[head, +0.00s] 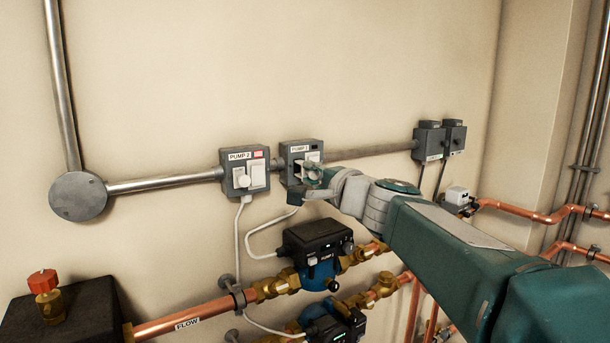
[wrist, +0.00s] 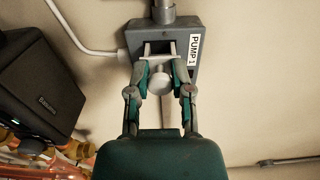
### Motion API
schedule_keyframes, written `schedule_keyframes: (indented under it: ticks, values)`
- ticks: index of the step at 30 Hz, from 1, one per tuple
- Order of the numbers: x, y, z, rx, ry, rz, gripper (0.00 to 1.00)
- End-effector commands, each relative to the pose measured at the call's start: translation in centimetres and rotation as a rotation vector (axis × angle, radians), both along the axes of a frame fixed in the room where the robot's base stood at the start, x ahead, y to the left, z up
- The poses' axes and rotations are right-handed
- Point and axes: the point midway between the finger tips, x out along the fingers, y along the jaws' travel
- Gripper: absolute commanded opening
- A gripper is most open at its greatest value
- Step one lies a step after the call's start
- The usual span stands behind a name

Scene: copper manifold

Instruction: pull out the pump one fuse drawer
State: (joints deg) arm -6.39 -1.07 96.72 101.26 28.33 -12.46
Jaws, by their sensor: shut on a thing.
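The grey box labelled PUMP 1 (head: 300,150) is on the wall in the middle of the head view, and it fills the top middle of the wrist view (wrist: 207,52). Its white fuse drawer (wrist: 158,60) has a round white knob (wrist: 160,83). In the wrist view, a dark opening shows in the box behind the drawer. My gripper (head: 312,176) is at the front of this box. Its two green fingers (wrist: 160,80) are shut on the drawer, one on each side of the knob. In the head view my gripper partly hides the drawer.
Below are a black-topped pump (head: 318,240) and copper pipes (head: 185,317). Grey switch boxes (head: 429,141) are to the right. The wall above is clear.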

Motion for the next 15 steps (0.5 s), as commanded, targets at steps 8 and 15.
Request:
schedule_keyframes:
  ticks: [8,15]
  values:
    - [0.14,-0.17,-0.42,-0.004,0.007,-0.006,0.65]
    - [0.03,0.31,-0.34,-0.006,0.005,-0.003,0.65]
